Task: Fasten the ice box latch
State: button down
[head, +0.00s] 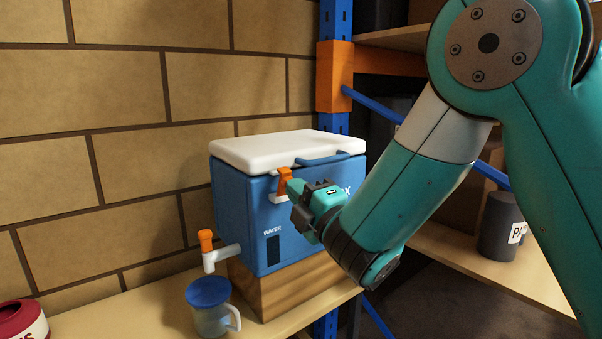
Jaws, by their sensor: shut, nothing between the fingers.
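The ice box (243,197) is blue with a white lid (270,150) that lies down on the body. It stands on a wooden block on the shelf. Its orange latch (284,183) is on the front near the lid's edge, above a white catch (279,198). My gripper (293,189) is shut and empty, with its fingertips at the latch's right side. I cannot tell whether they touch it. The gripper hides part of the front and its lettering. Whether the latch is hooked on the catch is too small to tell.
A white spigot with an orange tap (207,243) sticks out at the box's left. A red tin (22,320) is at the lower left. Blue and orange rack posts (334,78) and a grey can (497,228) are right.

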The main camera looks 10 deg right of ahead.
jog(key=r+g+p, duration=0.1)
jog(key=p, duration=0.2)
jog(key=r+p, duration=0.1)
jog(key=p, duration=0.2)
jog(key=shift+w+a+g+h+p, duration=0.1)
jog(key=shift+w+g+h+p, duration=0.15)
jog(key=shift+g+h+p, duration=0.15)
jog(key=shift+f+b, duration=0.7)
jog(key=shift+b, duration=0.25)
jog(key=shift+r, duration=0.1)
notch_tip(320, 180, up, 20)
jog(key=p, duration=1.8)
